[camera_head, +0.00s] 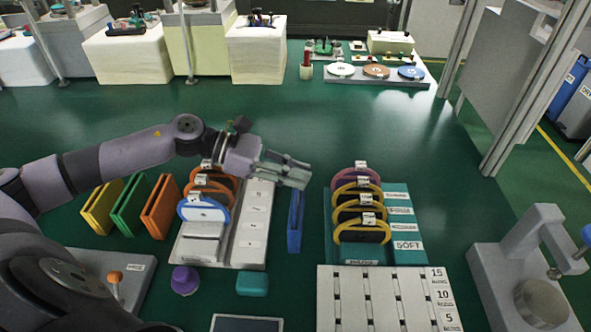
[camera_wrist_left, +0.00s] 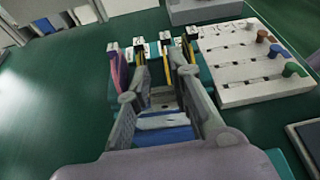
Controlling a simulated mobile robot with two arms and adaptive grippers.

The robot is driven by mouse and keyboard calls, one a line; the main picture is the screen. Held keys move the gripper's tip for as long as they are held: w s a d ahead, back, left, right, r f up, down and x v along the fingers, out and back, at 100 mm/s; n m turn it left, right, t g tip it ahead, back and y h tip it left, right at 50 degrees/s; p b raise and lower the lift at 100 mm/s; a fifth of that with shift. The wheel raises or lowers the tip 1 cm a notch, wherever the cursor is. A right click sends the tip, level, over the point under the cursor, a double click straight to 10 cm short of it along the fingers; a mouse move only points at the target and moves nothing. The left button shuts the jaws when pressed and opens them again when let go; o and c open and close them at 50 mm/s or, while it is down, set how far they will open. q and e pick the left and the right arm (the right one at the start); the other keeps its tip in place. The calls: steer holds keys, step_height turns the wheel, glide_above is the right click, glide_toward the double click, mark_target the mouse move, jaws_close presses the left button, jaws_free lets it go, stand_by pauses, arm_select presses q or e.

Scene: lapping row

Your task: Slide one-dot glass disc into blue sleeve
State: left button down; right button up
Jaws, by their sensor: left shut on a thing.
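My left gripper (camera_head: 298,176) is over the upright blue sleeve (camera_head: 295,222), which stands between the two racks. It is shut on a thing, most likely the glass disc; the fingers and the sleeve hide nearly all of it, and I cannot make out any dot. The left wrist view shows the fingers (camera_wrist_left: 158,92) with pale strips and the blue sleeve (camera_wrist_left: 165,136) between and below them. I cannot tell whether the disc is inside the sleeve or just above it. My right gripper is not in view.
A white rack (camera_head: 257,222) holds orange- and blue-rimmed discs at left. A teal rack (camera_head: 405,228) holds purple- and yellow-rimmed discs at right. Yellow, green and orange sleeves (camera_head: 160,207) stand left. A slotted white board (camera_head: 386,300) and a grey stand (camera_head: 485,262) are in front.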

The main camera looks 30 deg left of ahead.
arm_select(q)
steer(key=shift+f+b, duration=1.25)
steer(key=shift+f, duration=0.1)
steer(key=shift+f, duration=0.1)
steer(key=shift+f+b, duration=0.55)
steer(key=shift+b, duration=0.1)
steer(key=c, duration=1.4)
jaws_free()
steer(key=shift+o, duration=0.2)
